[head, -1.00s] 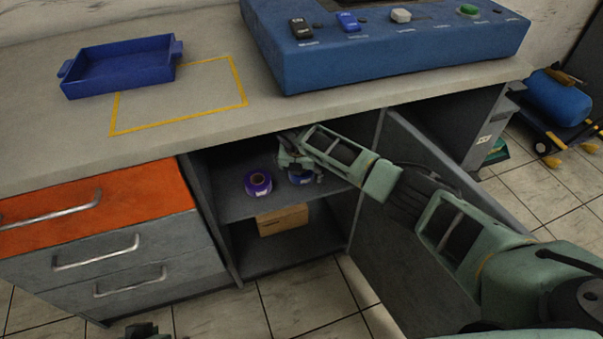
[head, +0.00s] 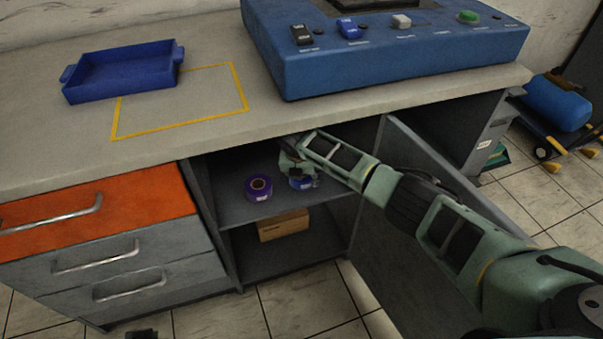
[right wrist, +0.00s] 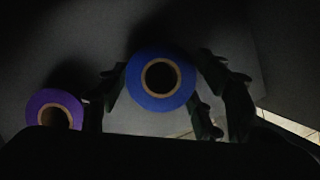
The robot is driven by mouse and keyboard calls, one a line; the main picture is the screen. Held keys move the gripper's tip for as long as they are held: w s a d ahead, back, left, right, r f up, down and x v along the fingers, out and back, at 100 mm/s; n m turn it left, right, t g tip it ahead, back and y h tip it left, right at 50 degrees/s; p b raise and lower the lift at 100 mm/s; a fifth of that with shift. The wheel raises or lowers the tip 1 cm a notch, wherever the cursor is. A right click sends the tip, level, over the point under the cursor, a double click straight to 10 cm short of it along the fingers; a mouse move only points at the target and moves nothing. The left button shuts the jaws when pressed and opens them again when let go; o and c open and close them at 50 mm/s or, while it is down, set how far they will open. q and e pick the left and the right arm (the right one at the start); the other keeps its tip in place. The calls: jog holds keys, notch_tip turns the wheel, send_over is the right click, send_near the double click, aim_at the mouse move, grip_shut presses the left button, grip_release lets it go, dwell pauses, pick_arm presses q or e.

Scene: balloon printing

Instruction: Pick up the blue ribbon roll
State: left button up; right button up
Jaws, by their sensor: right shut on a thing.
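The blue ribbon roll (right wrist: 139,91) is between the two fingers of my right gripper (right wrist: 160,95) in the right wrist view, and the gripper is shut on it. In the head view the blue roll (head: 302,183) shows at the cabinet shelf, partly hidden by my right gripper (head: 300,170). A purple ribbon roll (head: 258,188) sits on the same shelf to its left; it also shows in the right wrist view (right wrist: 54,118). My left gripper cannot be made out clearly; only a small dark part shows at the bottom edge of the head view.
The open cabinet has a shelf (head: 235,212) with a cardboard box (head: 283,225) below. Its open door (head: 375,235) stands to the right, under my arm. On the counter are a blue tray (head: 122,76), a yellow outlined area and a blue machine (head: 390,62). Drawers are at left.

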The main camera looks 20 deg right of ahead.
aim_at(299, 186)
jog(key=shift+r, duration=0.3)
jog(key=shift+s+a+r+p, duration=0.15)
jog(key=shift+s+r+p, duration=0.05)
jog(key=shift+r+p, duration=0.3)
jog(key=s, duration=0.1)
jog(key=s+a+p, duration=0.2)
jog(key=s, duration=0.1)
jog(key=shift+s+r, duration=0.1)
pick_arm(q)
notch_tip(299, 186, down, 12)
jog(key=g+p, duration=0.1)
jog(key=p, duration=0.2)
jog(key=shift+s+g, duration=0.4)
jog(key=shift+s, duration=0.05)
pick_arm(e)
jog(key=s+a, duration=0.5)
jog(key=s, duration=0.6)
jog(key=shift+s+a, duration=0.2)
jog(key=shift+s, duration=0.1)
